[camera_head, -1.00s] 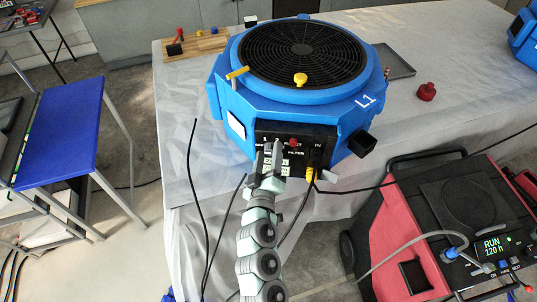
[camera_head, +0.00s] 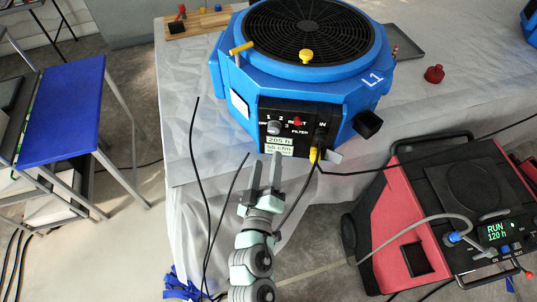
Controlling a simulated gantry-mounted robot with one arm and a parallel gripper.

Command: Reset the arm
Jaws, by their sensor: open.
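My gripper (camera_head: 264,172) is open and empty, its two dark fingers pointing up the picture. It is just in front of and below the black control panel (camera_head: 290,129) of the blue air machine (camera_head: 225,78), and looks apart from it. The panel shows a knob, a red button (camera_head: 297,121) and a lit display (camera_head: 279,145) reading 205 h and 56 cfm. A yellow plug (camera_head: 315,155) with a black cable sits at the panel's right side. My arm reaches up from the bottom edge.
The machine stands on a table with a grey cloth (camera_head: 182,120). A red and black unit (camera_head: 385,225) with a screen reading RUN 120 h stands at the lower right. Black cables hang beside my arm. A blue-topped stand (camera_head: 62,110) is at the left. Floor between stand and table is open.

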